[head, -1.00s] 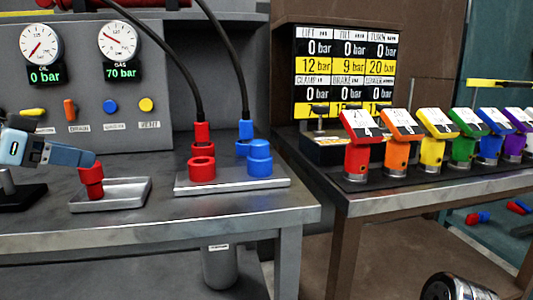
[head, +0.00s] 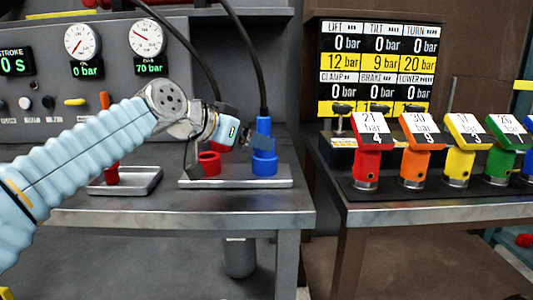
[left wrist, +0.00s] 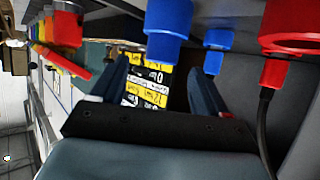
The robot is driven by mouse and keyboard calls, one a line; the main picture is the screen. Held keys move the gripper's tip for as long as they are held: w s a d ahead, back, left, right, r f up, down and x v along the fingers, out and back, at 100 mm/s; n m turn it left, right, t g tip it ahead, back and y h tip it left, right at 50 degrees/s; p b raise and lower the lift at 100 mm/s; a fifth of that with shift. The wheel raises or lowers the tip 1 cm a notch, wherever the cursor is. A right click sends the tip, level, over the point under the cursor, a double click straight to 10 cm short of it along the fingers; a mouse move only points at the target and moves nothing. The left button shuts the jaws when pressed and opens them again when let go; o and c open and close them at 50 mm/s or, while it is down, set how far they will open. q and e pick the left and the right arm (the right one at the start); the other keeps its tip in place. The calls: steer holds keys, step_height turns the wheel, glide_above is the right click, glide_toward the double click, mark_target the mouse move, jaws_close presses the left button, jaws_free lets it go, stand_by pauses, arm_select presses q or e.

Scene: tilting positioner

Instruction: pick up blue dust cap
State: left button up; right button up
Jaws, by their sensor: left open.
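The blue dust cap (head: 264,154) sits on the blue fitting at the right end of the metal plate (head: 225,183). A blue hose plug (head: 264,127) stands behind it. In the left wrist view, which looks upside down, the blue capped fitting (left wrist: 168,28) is large at the top and the blue plug (left wrist: 217,42) is smaller to its right. My left gripper (head: 243,140) is just left of the cap and near its height. Its fingers (left wrist: 158,75) are apart with nothing held between them. My right gripper is not in view.
A red ring fitting (head: 209,164) is left on the plate; a red plug with a black hose (left wrist: 285,40) shows in the wrist view. A small tray (head: 140,184) holds a red piece (head: 112,174). Coloured handles (head: 415,150) line the right bench.

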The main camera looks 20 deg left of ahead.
mark_target(265, 156)
arm_select(q)
steer(key=p+x, duration=0.1)
steer(key=x, duration=0.4)
steer(key=shift+w, duration=0.35)
steer(key=c, duration=1)
